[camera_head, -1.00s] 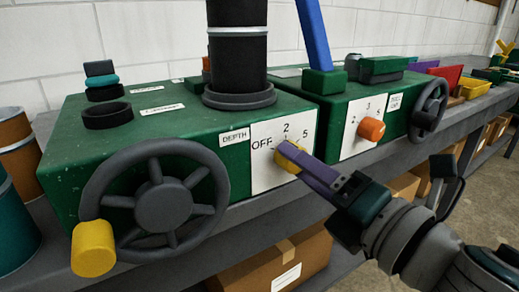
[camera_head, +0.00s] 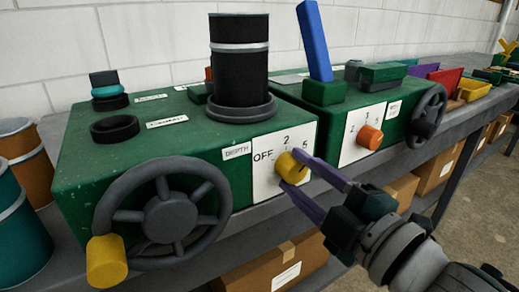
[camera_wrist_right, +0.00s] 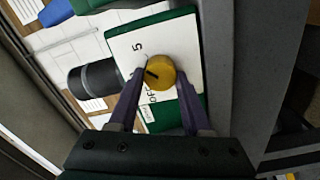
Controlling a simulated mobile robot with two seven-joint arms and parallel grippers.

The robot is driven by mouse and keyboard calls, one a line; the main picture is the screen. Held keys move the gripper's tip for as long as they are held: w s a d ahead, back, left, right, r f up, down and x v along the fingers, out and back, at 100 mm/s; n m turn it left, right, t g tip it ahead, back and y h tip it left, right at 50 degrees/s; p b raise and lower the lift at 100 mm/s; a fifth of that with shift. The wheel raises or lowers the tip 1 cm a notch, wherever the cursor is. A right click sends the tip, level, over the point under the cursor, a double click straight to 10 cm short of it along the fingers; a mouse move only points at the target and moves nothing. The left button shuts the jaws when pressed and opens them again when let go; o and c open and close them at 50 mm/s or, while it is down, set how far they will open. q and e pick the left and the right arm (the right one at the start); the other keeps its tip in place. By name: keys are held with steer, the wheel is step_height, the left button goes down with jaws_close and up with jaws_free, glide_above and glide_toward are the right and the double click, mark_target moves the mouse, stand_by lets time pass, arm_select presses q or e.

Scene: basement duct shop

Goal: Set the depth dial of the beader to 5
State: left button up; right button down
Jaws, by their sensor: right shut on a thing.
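The beader is a green machine (camera_head: 80,175) with a DEPTH label (camera_head: 236,151) and a white plate (camera_head: 262,185) reading OFF, 2 and 5. Its yellow depth dial (camera_head: 292,167) also shows in the right wrist view (camera_wrist_right: 161,71), between the two purple fingers. My right gripper (camera_head: 299,177) is shut on the dial, one finger on each side. In the wrist view, the dial's dark mark points leftward and slightly up, between the 5 and the side hidden by a finger. The exact setting is hard to tell. My left gripper is out of view.
A handwheel with a yellow handle (camera_head: 107,260) stands left of the dial. A second green machine with an orange dial (camera_head: 369,137) and a blue lever (camera_head: 314,42) stands to the right. Cardboard boxes (camera_head: 272,266) sit below the bench.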

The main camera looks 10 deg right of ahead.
steer(key=shift+m+p, duration=0.3)
steer(key=shift+m, duration=0.9)
steer(key=shift+c, duration=1.7)
jaws_free()
steer(key=v, duration=1)
steer(key=shift+p, duration=0.35)
steer(key=shift+r, duration=0.1)
